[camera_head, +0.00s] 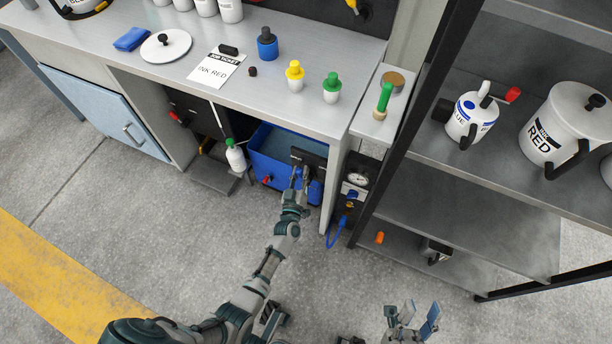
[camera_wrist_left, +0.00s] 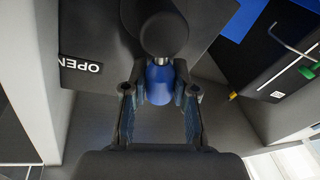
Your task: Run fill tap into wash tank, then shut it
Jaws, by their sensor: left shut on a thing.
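The wash tank (camera_head: 258,163) is a blue open tub under the bench. A grey-blue surface shows inside it; I cannot tell its water level. A dark plate (camera_head: 309,158) sits at the tub's right end, and in the left wrist view the plate (camera_wrist_left: 85,40) reads OPEN, upside down. My left gripper (camera_head: 299,178) reaches in at this plate. In the left wrist view its fingers are shut on the blue tap handle (camera_wrist_left: 159,80), below a black round knob (camera_wrist_left: 165,36). Water flow is not visible. My right gripper (camera_head: 411,318) is open and empty, low in the head view.
A white bottle with a green cap (camera_head: 235,156) stands left of the tank. A bench leg and a gauge panel (camera_head: 356,180) stand close on the right. The shelf rack (camera_head: 460,215) is further right. Ink pots and a job ticket (camera_head: 215,73) lie on the bench top (camera_head: 310,118).

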